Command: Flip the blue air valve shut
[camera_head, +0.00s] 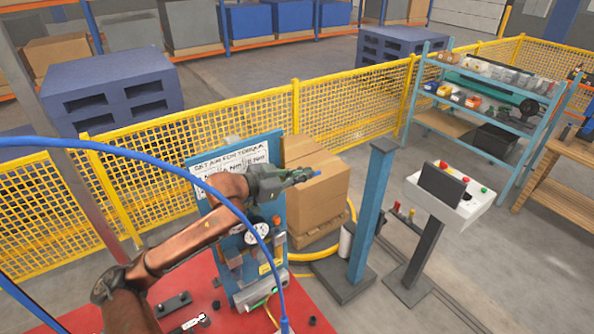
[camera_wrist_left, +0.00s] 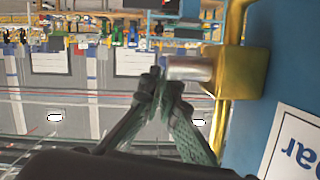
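My left gripper (camera_head: 300,175) reaches across the top of the blue air panel (camera_head: 246,205). A small blue piece (camera_head: 316,174) shows at its fingertips; I cannot tell if it is the valve handle. In the left wrist view the gripper's two fingers (camera_wrist_left: 160,84) come together at the tips, with nothing clearly seen between them. The tips are beside a silver stem (camera_wrist_left: 188,68) on a brass valve body (camera_wrist_left: 237,73), at the blue panel (camera_wrist_left: 280,60). No blue handle shows there. My right gripper is not in view.
A blue hose (camera_head: 150,160) arcs in front of my left arm. A pressure gauge (camera_head: 257,234) sits below the gripper, and a sign (camera_head: 234,158) is behind the arm. Cardboard boxes (camera_head: 318,190) stand just behind. A blue post (camera_head: 368,215) and control console (camera_head: 440,195) are right.

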